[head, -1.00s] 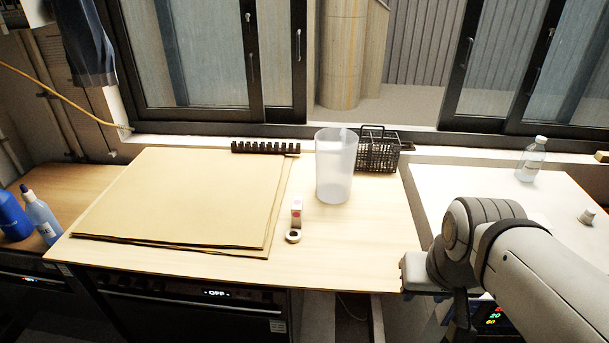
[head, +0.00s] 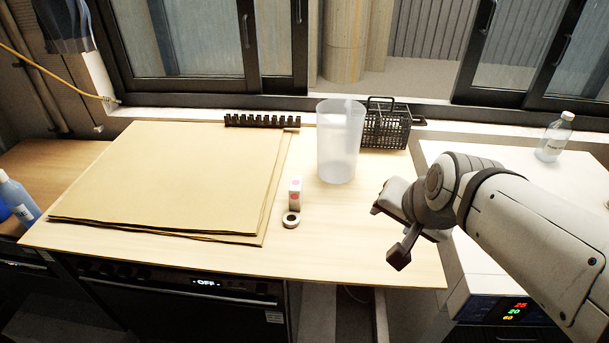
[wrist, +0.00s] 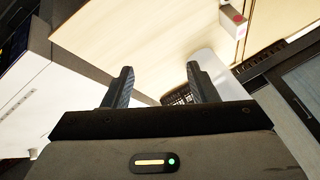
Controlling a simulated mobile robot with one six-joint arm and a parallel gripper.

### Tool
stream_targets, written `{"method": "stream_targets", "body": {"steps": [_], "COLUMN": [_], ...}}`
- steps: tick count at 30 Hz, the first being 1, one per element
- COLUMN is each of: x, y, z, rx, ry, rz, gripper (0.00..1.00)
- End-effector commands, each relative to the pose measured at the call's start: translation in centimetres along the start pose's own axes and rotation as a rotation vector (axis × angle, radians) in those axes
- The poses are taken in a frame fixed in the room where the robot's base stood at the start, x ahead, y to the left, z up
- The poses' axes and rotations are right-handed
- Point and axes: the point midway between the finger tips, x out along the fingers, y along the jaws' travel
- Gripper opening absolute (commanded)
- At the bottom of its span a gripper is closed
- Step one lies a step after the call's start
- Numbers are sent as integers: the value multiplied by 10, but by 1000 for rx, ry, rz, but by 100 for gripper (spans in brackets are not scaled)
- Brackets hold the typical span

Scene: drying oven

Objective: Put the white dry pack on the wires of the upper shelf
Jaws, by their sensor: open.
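A small white pack with pink dots (head: 295,193), which looks like the dry pack, stands upright on the wooden table (head: 350,235). It also shows at the top of the wrist view (wrist: 233,20). My gripper (head: 391,228) is open and empty above the right part of the table, to the right of the pack and apart from it. Its two spread fingers show in the wrist view (wrist: 160,82). No shelf or shelf wires are in view.
A frosted beaker (head: 339,145) and a black wire basket (head: 387,128) stand behind. Brown sheets (head: 180,180) cover the table's left. At right is a white-topped unit with a lit display (head: 514,311) and a bottle (head: 553,138).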

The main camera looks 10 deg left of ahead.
Motion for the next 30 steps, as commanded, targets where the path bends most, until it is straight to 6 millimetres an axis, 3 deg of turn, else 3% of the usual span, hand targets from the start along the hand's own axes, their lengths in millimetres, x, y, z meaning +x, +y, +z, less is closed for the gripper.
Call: {"method": "stream_targets", "body": {"steps": [1,3,9,12,18,21,26,30], "x": [38,65,124,148,186,196,202,206], "y": [-17,-48,-121,-147,-171,-173,-173,-176], "z": [6,1,-4,0,16,25,32,26], "rx": [124,343,991,1325,1913,2107,2274,2315], "ry": [39,87,123,84,-31,-84,-138,-150], "rz": [-81,-204,-561,-741,-1056,-1176,-1295,-1327], "gripper": [53,53,53,53,53,53,53,53]}}
